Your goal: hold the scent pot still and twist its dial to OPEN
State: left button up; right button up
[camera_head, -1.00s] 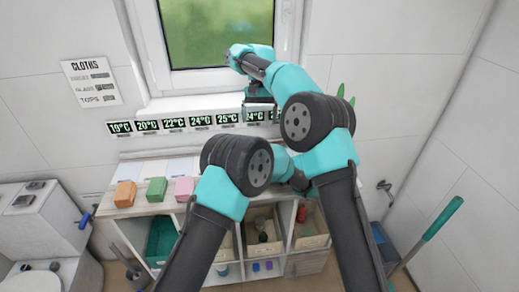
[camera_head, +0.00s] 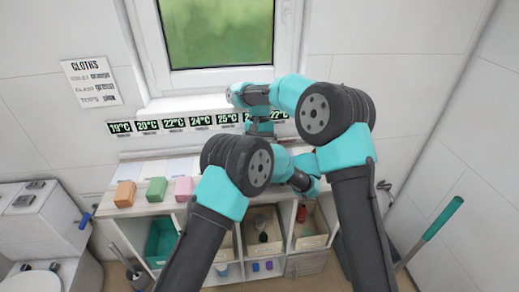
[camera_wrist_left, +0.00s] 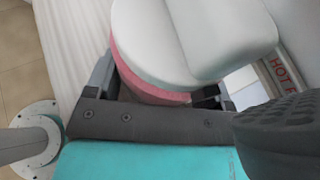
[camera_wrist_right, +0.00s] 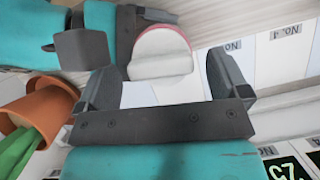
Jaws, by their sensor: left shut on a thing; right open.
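The scent pot (camera_wrist_left: 150,55) is round, with a pink rim and a white top. A raised white bar, seemingly its dial (camera_wrist_left: 215,35), crosses the top. My left gripper (camera_wrist_left: 158,85) is shut on the pot's pink side. In the right wrist view the pot (camera_wrist_right: 160,40) shows ahead of my right gripper (camera_wrist_right: 168,75). That gripper is open, its fingers apart on either side of the dial's bar (camera_wrist_right: 162,64), with no clear contact. In the head view my arms hide the pot. Any dial marking is unreadable.
A terracotta pot with a green plant (camera_wrist_right: 45,105) stands close left of my right gripper in its view. Temperature displays (camera_head: 174,125) line the sill under the window.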

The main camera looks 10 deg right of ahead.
jog(key=shift+s+f, duration=0.15)
jog(key=shift+f, duration=0.15)
jog(key=shift+c, duration=0.3)
jog(key=c, duration=0.9)
jog(key=shift+a+n+h, duration=0.1)
jog(key=shift+n+h, duration=0.2)
jog(key=shift+n, duration=0.5)
jog(key=o, duration=1)
jog(key=shift+c, duration=0.2)
